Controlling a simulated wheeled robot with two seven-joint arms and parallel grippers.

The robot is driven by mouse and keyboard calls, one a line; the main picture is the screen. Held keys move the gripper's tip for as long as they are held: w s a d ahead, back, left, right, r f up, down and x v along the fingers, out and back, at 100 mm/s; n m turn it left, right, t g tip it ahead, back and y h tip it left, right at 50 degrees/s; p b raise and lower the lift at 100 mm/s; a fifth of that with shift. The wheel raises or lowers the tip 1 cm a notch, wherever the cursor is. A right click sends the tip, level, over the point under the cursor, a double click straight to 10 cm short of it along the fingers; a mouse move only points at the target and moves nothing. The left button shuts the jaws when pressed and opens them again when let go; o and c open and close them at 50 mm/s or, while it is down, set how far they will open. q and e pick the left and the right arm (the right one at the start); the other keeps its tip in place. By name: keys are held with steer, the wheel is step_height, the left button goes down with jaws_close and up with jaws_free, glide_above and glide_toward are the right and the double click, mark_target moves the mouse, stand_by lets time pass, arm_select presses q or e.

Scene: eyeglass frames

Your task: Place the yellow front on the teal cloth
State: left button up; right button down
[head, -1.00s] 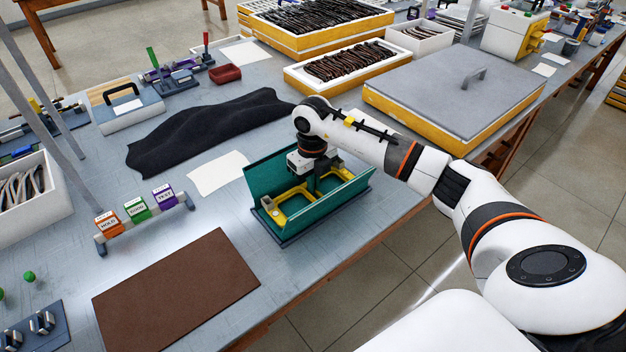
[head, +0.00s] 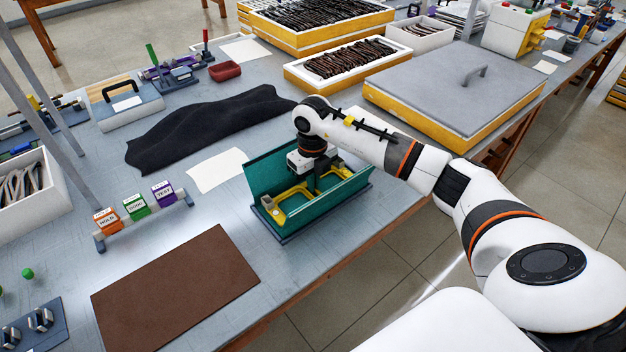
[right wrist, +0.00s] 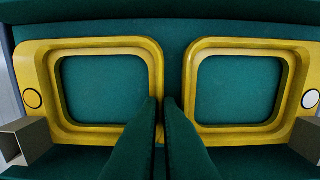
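The yellow front (head: 279,217) lies flat over the teal cloth (head: 265,176), which shows as a teal lining with raised sides on a dark base. In the right wrist view the front (right wrist: 60,125) spans nearly the full width, with teal (right wrist: 105,90) through both lens openings. My right gripper (head: 314,190) reaches down between the raised sides. Its two fingers (right wrist: 163,100) are close together at the bridge, with a thin gap between the tips. They hide the bridge, and they look shut on it. Whether the front touches the teal beneath is hard to tell. My left gripper is out of view.
A brown mat (head: 175,290) lies at the front left. A black cloth (head: 205,125) and a white sheet (head: 217,170) lie behind the teal piece. Labelled blocks (head: 135,207) stand to the left. A grey-lidded yellow box (head: 450,90) stands at the back right.

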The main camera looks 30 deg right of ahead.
steer(key=c, duration=1.5)
jaws_free()
steer(key=shift+f, duration=0.1)
steer(key=shift+c, duration=0.2)
step_height(320, 180, up, 12)
